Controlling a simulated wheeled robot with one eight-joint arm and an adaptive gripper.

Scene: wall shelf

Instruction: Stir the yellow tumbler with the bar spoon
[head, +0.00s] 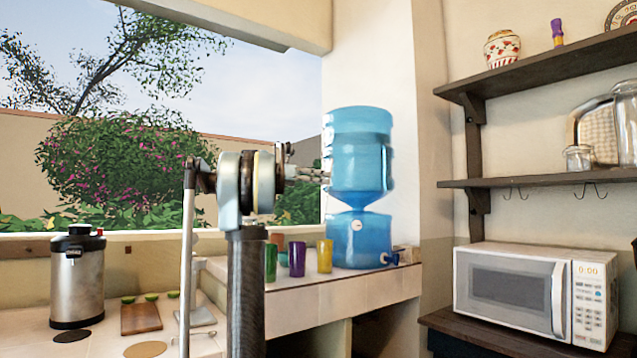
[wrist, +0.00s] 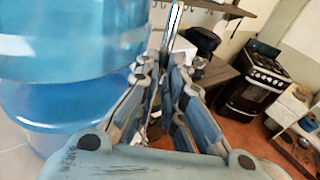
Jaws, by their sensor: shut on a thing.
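The yellow tumbler (head: 325,256) stands on the tiled ledge, in front of the blue water dispenser. My gripper (head: 322,178) is above it in the head view, in front of the dispenser bottle. In the wrist view my gripper (wrist: 166,62) is shut on a thin pale rod, the bar spoon (wrist: 174,22), which points up and away in the picture. The spoon's lower part is hidden by the fingers. I cannot make out the spoon in the head view. The yellow tumbler does not show in the wrist view.
The blue dispenser (head: 358,160) is close beside my gripper. A purple tumbler (head: 297,259) and a green tumbler (head: 270,263) stand left of the yellow one. A steel urn (head: 77,280) and cutting board (head: 141,317) are at left, a microwave (head: 535,293) at right.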

